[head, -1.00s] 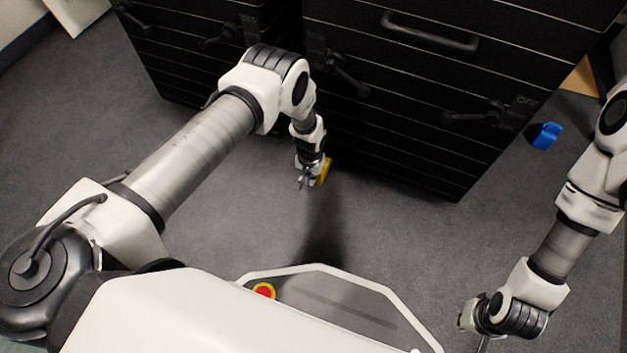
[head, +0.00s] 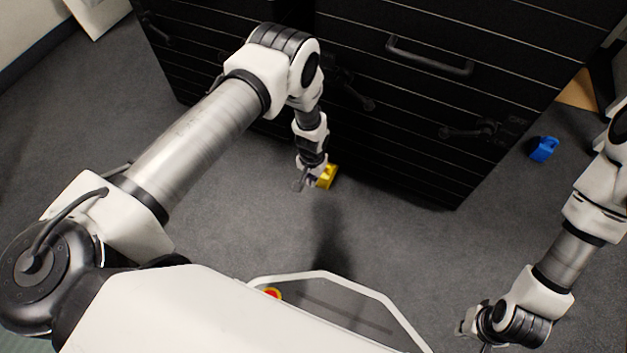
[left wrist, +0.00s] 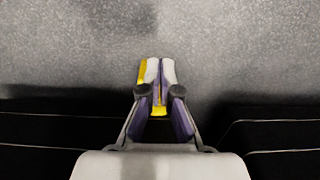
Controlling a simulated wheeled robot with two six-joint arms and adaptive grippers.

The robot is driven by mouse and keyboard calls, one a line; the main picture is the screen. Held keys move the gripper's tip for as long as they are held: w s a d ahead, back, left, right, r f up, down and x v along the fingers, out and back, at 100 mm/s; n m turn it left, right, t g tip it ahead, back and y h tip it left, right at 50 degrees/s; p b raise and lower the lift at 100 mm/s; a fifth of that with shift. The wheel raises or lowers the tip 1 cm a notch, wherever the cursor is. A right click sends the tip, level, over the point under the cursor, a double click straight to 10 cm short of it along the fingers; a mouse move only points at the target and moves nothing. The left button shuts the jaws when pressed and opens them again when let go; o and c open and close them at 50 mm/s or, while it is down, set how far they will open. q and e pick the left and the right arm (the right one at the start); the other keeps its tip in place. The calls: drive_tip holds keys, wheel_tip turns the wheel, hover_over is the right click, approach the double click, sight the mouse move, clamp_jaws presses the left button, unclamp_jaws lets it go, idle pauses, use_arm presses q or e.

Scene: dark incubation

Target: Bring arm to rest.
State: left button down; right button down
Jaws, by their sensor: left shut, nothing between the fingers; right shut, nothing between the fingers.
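My left arm reaches in from the left in the head view. Its gripper (head: 303,185) points down in front of the black cabinets and is shut with nothing held. In the left wrist view the fingers of my left gripper (left wrist: 157,75) are together. A yellow object (head: 327,177) shows just beside and behind the left gripper, and parts of it show around the fingers in the left wrist view (left wrist: 143,73). My right gripper (head: 472,325) is low at the right of the head view, folded near my base; its fingertips are partly cut off or hidden, and it is empty.
Black drawer cabinets (head: 400,130) with protruding handles (head: 430,57) stand close to my left gripper. A blue object (head: 543,149) lies on the floor right of them. A white panel (head: 97,15) leans at the upper left. The grey floor (head: 400,245) between cabinets and base is clear.

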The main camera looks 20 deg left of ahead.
use_arm(q)
drive_tip(key=shift+r, duration=0.7)
